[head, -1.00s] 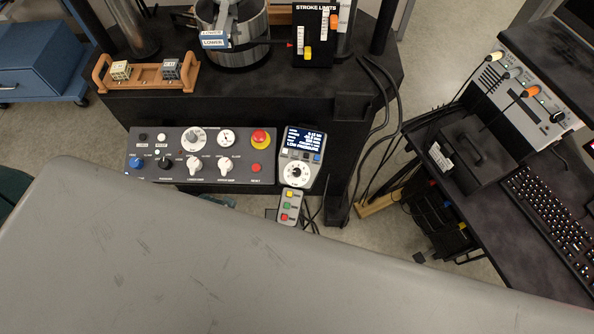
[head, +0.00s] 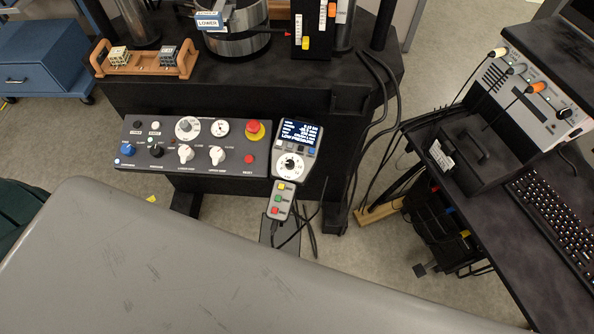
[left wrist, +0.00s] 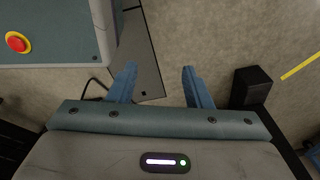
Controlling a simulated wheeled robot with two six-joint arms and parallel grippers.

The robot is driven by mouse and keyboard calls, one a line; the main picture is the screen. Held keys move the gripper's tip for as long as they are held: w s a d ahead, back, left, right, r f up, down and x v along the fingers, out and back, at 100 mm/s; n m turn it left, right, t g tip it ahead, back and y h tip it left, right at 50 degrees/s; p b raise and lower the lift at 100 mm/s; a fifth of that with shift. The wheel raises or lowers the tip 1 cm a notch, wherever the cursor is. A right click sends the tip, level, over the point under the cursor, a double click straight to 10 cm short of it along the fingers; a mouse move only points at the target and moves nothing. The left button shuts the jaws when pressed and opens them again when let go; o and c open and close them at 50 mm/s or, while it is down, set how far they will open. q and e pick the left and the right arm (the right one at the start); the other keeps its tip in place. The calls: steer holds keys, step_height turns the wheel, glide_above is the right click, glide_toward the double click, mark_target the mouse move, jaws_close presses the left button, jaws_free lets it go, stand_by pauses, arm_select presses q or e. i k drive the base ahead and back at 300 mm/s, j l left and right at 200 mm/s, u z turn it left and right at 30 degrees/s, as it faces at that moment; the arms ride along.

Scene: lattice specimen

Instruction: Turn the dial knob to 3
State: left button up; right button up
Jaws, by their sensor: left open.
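The dark control panel (head: 222,172) carries several knobs. A large round dial knob (head: 187,128) with a pale scale is at its upper middle, and a smaller white-faced dial (head: 221,127) is beside it. Two white selector knobs sit below, at left (head: 186,154) and right (head: 217,155). The handheld controller (head: 298,136) has another round dial (head: 290,163) under its lit screen. The numbers and pointer positions are too small to read. My left gripper (left wrist: 160,88) shows in the left wrist view, blue fingers apart, empty, above the floor, with no knob near it.
A red emergency button (head: 254,131) stands at the panel's upper right. A small pendant (head: 280,201) with coloured buttons hangs below the controller. A wooden tray (head: 147,68) holds two blocks. Cables run right of the panel. A desk with a keyboard (head: 555,215) is at right.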

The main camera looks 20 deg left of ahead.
mark_target(290, 163)
steer(key=k+l, duration=0.15)
steer(key=l, duration=0.2)
steer(key=k+l, duration=0.15)
steer(key=l, duration=0.15)
steer(key=k+l, duration=0.15)
steer(key=l, duration=0.2)
steer(key=k+l, duration=0.15)
steer(key=l, duration=0.2)
steer(key=u, duration=0.05)
